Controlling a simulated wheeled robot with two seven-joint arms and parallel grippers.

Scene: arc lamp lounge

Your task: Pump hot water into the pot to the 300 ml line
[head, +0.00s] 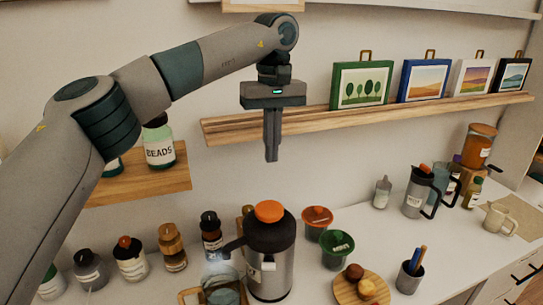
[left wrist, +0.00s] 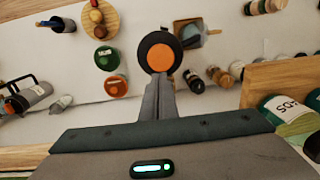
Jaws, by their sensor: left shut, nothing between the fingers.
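A steel pump flask (head: 270,272) with a black top and an orange pump button (head: 269,211) stands on the white counter. Its dark spout points left over a glass pot (head: 222,288) with a wooden handle, cut off by the bottom edge. I cannot read the 300 ml line or the water level. My left gripper (head: 271,158) is shut, empty and pointing down, above the orange button and apart from it. In the left wrist view the button (left wrist: 160,57) lies just beyond the shut fingertips (left wrist: 165,80). My right gripper is not in view.
Labelled bottles (head: 131,258) stand left of the flask. A shelf (head: 370,115) with pictures runs behind the gripper. A steel jug (head: 418,192) stands farther right.

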